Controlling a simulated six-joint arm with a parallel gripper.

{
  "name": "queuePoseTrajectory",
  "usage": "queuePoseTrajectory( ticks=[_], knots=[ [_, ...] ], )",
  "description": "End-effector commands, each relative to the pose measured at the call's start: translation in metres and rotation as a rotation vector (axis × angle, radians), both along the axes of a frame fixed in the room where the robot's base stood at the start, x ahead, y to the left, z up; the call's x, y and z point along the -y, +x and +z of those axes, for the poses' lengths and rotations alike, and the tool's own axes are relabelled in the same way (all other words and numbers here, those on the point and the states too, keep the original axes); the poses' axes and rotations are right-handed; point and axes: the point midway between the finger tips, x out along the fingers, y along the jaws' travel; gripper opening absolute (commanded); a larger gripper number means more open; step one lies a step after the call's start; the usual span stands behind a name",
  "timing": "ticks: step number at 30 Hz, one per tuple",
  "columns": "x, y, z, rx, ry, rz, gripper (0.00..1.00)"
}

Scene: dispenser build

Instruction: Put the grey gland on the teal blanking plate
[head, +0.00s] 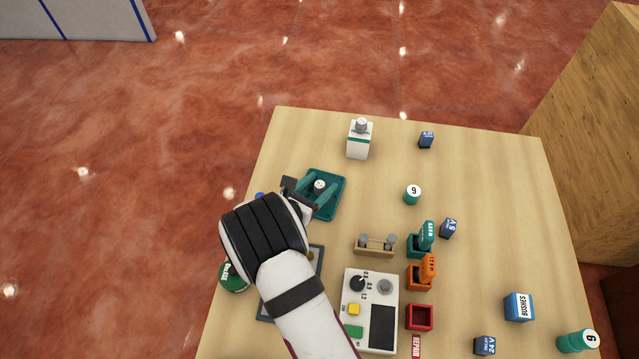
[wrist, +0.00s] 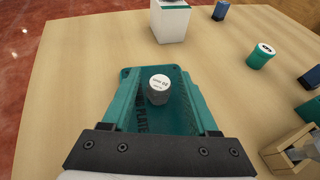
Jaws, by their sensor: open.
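The grey gland (head: 319,185) is a short cylinder with a white, printed top. It stands upright on the teal blanking plate (head: 335,207), near its middle. In the wrist view the gland (wrist: 158,92) stands on the plate (wrist: 126,73), whose raised lettering is partly covered. My gripper (head: 317,188) is low over the plate. Its two teal fingers are apart, one on each side of the gland, with gaps showing; it is open. My wrist and the dark finger mount hide the near part of the plate.
A white box with a teal stripe and grey top (head: 359,143) stands behind the plate. A teal cylinder marked 9 (head: 412,195) and a wooden rack (head: 375,246) are to the right. A control box (head: 382,313) is in front. Bare table lies right of the plate.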

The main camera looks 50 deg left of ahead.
Motion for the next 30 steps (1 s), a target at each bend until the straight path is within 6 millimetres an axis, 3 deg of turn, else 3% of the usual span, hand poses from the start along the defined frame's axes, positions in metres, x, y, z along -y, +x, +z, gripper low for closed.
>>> queuePoseTrajectory(
  ticks=[6,13,20,23,26,28,29,30],
  knots=[
    [0.016,-0.043,0.019,0.0,-0.001,0.006,0.6],
    [0.015,-0.04,0.073,0.0,0.003,0.001,0.6],
    [0.016,-0.039,0.088,0.001,-0.002,0.001,0.6],
    [0.032,-0.02,0.097,-0.02,0.035,-0.085,0.6],
    [0.102,0.04,0.129,-0.092,0.179,-0.418,0.6],
    [0.19,0.079,0.155,-0.152,0.353,-0.784,0.6],
    [0.232,0.088,0.165,-0.174,0.442,-0.958,0.6],
    [0.289,0.09,0.176,-0.198,0.573,-1.202,0.6]
  ],
)
